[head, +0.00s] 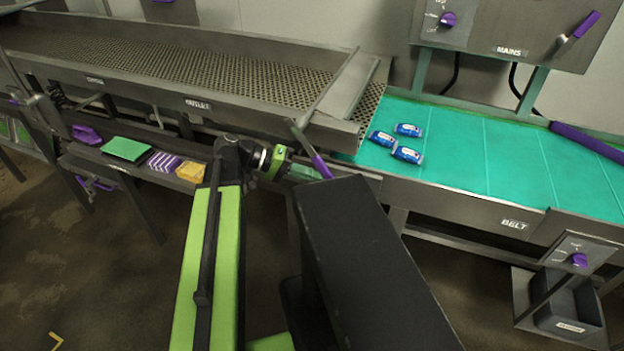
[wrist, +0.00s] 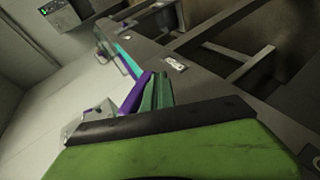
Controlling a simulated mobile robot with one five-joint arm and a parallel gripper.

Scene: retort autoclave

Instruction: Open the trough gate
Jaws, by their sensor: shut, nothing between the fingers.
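The trough gate (head: 347,90) is a grey plate lying across the right end of the perforated trough (head: 240,76). A lever at the trough's front edge ends in a purple handle (head: 321,166). My gripper (head: 312,174) reaches in from the left, its green fingers shut and empty. The fingertips are right beside the purple handle. The wrist view shows the green fingers (wrist: 158,92) with the purple handle (wrist: 137,93) just to their left. I cannot tell whether they touch it. My own arm hides part of the area below the lever.
Three blue pouches (head: 407,154) lie on the teal belt (head: 470,155) to the right of the trough. A low shelf (head: 115,165) at the left holds a green pad (head: 125,148) and other small items. A MAINS panel (head: 505,35) is at the upper right, a bin (head: 568,310) at the lower right.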

